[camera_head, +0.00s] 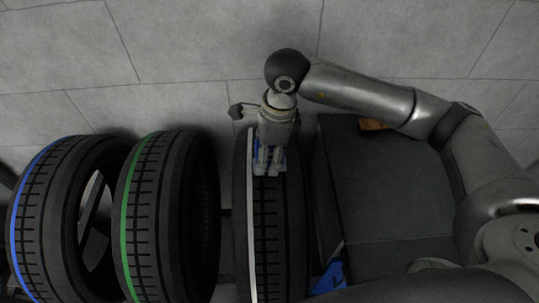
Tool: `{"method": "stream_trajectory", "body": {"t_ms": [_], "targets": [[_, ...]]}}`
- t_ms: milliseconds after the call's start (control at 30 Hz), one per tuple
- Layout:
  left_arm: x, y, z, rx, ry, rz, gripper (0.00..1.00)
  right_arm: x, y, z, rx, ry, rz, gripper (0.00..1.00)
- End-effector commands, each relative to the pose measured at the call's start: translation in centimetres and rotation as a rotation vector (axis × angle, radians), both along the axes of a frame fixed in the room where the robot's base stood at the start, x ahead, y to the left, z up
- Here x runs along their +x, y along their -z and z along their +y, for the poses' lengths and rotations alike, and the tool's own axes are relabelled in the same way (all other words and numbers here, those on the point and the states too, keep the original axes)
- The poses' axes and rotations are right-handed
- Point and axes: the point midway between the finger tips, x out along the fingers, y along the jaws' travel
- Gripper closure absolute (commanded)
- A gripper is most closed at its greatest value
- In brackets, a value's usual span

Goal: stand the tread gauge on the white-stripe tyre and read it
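The white-stripe tyre (270,240) stands upright, tread facing me, with its white line (251,240) along the left side of the tread. My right gripper (268,170) points down over the upper part of this tread, just right of the stripe. A small blue part (257,146) shows at the fingers; it may be the tread gauge, mostly hidden by the gripper. I cannot tell whether the fingers are shut on it or whether it touches the rubber. No gauge reading is visible. My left gripper is out of view.
A green-stripe tyre (150,220) and a blue-stripe tyre (50,225) stand to the left. A dark box-like surface (385,190) lies right of the white-stripe tyre, with an orange-brown item (374,124) at its far edge. A blue piece (331,274) shows low down. Grey tiles lie beyond.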

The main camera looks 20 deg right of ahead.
Motion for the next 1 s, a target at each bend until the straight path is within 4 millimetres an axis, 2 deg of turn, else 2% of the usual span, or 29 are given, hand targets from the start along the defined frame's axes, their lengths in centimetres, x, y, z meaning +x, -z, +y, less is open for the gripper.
{"method": "stream_trajectory", "body": {"t_ms": [233,333,467,800,1000], "targets": [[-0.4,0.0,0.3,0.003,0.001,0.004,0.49,0.0,-0.1,0.0,0.0,0.0,0.0,0.49],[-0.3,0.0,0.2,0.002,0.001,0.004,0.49,0.0,-0.8,-0.1,-0.001,0.0,-0.003,0.49],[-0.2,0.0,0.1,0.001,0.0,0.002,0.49,0.0,-3.0,-0.4,0.001,0.001,-0.005,0.49],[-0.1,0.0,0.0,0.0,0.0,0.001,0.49,-0.3,-9.8,-1.4,0.0,0.001,-0.003,0.49],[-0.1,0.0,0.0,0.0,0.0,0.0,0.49,-0.5,-11.6,-1.7,0.0,0.0,-0.001,0.49]]}}
